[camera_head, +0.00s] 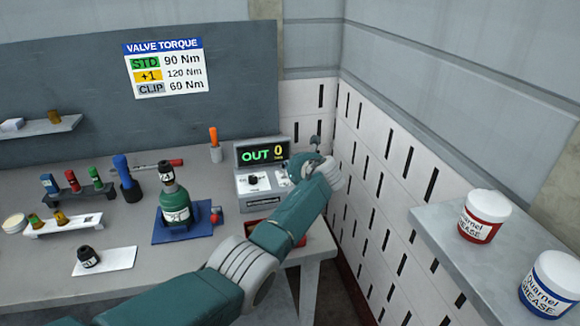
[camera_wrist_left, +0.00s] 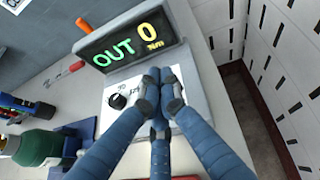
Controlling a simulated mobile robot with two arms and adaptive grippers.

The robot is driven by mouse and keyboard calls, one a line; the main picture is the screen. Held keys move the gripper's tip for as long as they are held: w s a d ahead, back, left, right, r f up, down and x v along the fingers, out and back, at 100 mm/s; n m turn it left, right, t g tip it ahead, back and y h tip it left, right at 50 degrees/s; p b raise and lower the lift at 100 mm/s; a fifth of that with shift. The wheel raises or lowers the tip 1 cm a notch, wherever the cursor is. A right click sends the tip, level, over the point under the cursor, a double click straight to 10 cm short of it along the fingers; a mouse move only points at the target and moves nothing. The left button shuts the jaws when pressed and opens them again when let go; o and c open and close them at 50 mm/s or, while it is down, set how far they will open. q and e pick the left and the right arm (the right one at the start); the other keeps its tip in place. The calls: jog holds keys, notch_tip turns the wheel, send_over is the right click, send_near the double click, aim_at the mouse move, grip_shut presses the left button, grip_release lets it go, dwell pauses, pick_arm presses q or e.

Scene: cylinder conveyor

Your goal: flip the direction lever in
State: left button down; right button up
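The control box (camera_head: 262,200) stands at the right end of the bench. Its display (camera_head: 263,153) reads "OUT" in green and "0" in yellow. A black knob (camera_wrist_left: 118,101) sits on the box's sloped white panel (camera_wrist_left: 184,73). My left arm reaches across from the lower left to the box's right side. My left gripper (camera_wrist_left: 160,90) shows in the left wrist view with its blue fingers drawn together over the panel, right of the knob. The direction lever is not visible; the fingers cover that part of the panel, and I cannot tell if they touch it. My right gripper is not in view.
A green cylinder (camera_head: 175,206) stands on a blue base (camera_head: 183,231) left of the box. A red tray (camera_head: 262,225) lies in front of the box, partly behind my arm. A slotted white wall (camera_head: 385,180) is close on the right. A shelf (camera_head: 440,238) holds grease tubs.

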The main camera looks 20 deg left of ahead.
pick_arm(q)
jog(key=shift+w+a+r+g+h+p, duration=0.3)
jog(key=shift+w+g+h, duration=0.15)
jog(key=shift+g, duration=0.15)
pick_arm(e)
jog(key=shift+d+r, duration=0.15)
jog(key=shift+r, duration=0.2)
pick_arm(q)
jog(key=shift+w+a+r, duration=0.1)
jog(key=shift+w+a, duration=0.25)
jog(key=shift+w, duration=0.15)
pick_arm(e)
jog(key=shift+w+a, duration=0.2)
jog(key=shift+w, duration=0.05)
pick_arm(q)
jog(key=shift+w+a, duration=0.15)
jog(key=shift+w, duration=0.05)
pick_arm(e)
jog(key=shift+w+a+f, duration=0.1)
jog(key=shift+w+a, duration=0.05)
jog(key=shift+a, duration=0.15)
pick_arm(q)
jog(key=shift+r, duration=0.1)
jog(key=shift+r+p, duration=0.75)
jog(key=shift+p, duration=0.05)
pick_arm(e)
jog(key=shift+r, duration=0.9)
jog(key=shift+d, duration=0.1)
